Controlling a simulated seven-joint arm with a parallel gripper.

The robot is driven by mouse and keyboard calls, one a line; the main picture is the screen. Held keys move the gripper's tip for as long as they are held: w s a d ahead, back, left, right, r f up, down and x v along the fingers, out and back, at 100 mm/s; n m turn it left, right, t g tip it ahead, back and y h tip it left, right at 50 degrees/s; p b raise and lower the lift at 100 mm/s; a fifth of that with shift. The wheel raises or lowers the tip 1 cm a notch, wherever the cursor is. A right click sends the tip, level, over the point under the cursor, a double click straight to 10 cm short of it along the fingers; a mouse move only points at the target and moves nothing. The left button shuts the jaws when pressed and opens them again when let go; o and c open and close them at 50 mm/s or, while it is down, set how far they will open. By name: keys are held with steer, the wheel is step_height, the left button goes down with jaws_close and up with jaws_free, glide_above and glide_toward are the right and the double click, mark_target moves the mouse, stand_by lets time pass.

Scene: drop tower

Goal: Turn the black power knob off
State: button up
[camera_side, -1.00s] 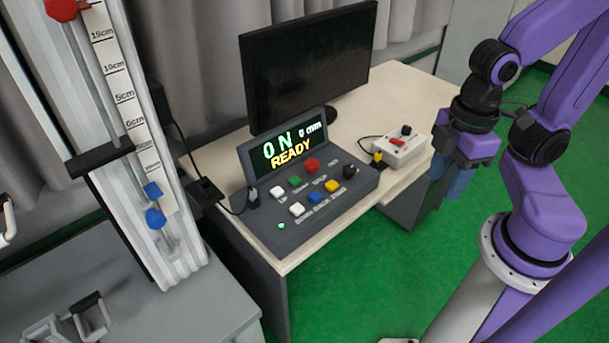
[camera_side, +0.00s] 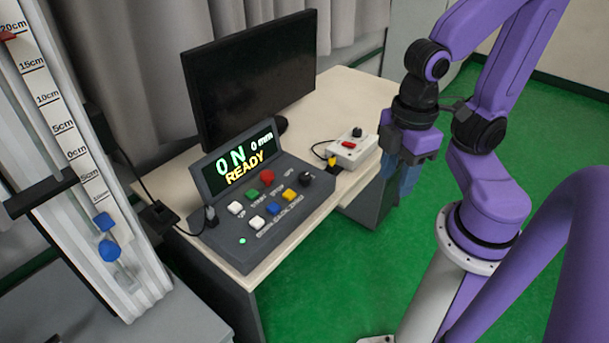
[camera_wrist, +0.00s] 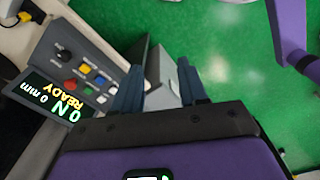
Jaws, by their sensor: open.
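The black knob (camera_side: 305,179) sits at the right end of the grey control console (camera_side: 225,248). It also shows at the upper left of the wrist view (camera_wrist: 63,53). My gripper (camera_side: 398,172) is open and empty, with blue fingers, to the right of the console and apart from the knob. In the wrist view my gripper (camera_wrist: 160,75) points past the console over the desk's side and the green floor. The knob's pointer direction is too small to tell.
Red, green, white, blue and yellow buttons (camera_side: 289,194) crowd the console beside the knob. A white box (camera_side: 347,153) with its own black knob and red switch stands behind. A dark monitor (camera_side: 255,85) stands at the back. A scaled rail (camera_side: 75,150) is at left.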

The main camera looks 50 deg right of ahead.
steer(key=o, duration=0.4)
steer(key=m, duration=2.2)
glide_above(305, 175)
step_height(305, 175, down, 5)
step_height(305, 175, down, 18)
steer(key=shift+r, duration=0.1)
steer(key=c, duration=1.1)
